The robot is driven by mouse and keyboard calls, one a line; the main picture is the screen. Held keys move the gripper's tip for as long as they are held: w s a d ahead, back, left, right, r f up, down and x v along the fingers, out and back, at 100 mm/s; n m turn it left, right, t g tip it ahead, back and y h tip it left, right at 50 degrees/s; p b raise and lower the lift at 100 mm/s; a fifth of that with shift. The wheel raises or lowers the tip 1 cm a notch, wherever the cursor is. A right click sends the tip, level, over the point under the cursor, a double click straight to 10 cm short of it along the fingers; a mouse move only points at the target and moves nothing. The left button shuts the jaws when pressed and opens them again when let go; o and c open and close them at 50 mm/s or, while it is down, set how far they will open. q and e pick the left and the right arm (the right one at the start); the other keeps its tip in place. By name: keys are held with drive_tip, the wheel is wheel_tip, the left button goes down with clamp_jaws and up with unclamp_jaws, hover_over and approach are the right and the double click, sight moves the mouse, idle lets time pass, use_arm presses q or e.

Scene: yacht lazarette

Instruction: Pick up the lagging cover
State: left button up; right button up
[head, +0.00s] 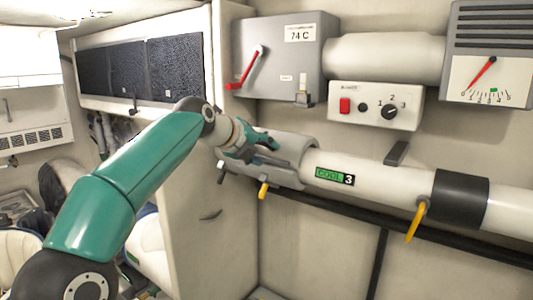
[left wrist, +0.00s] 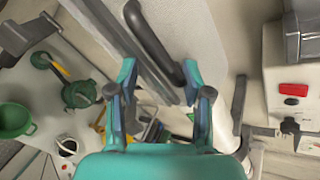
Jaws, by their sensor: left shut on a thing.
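The lagging cover (head: 292,150) is a grey curved shell around the left part of the pale pipe (head: 385,182) in the head view. My left gripper (head: 262,146) is at the cover's left end, in front of the pipe. It is shut on the cover. In the left wrist view a dark bar-shaped handle (left wrist: 156,45) runs down between the two fingertips (left wrist: 160,84). The grip point itself is partly hidden by the fingers. My right gripper is in neither view.
A yellow-handled valve (head: 416,222) hangs from the pipe beside a black band (head: 459,200). Above are a grey box with a red lever (head: 248,68), a switch panel (head: 375,106) and a gauge unit (head: 490,60). A pale cabinet (head: 200,215) stands left.

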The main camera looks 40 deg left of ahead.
sight(278, 138)
use_arm(q)
drive_tip(key=shift+w+d+f, duration=0.1)
drive_tip(key=shift+w+d, duration=0.05)
drive_tip(key=shift+d, duration=0.1)
clamp_jaws()
drive_tip(key=shift+r, duration=0.25)
drive_tip(key=shift+w+r, duration=0.2)
drive_tip(key=shift+r, duration=0.2)
drive_tip(key=shift+w+r, duration=0.1)
drive_tip(key=shift+w, duration=0.05)
drive_tip(key=shift+w+a+r, duration=0.1)
drive_tip(key=shift+a+r, duration=0.1)
drive_tip(key=shift+r, duration=1.55)
drive_tip(key=shift+r, duration=0.1)
drive_tip(key=shift+s, duration=0.25)
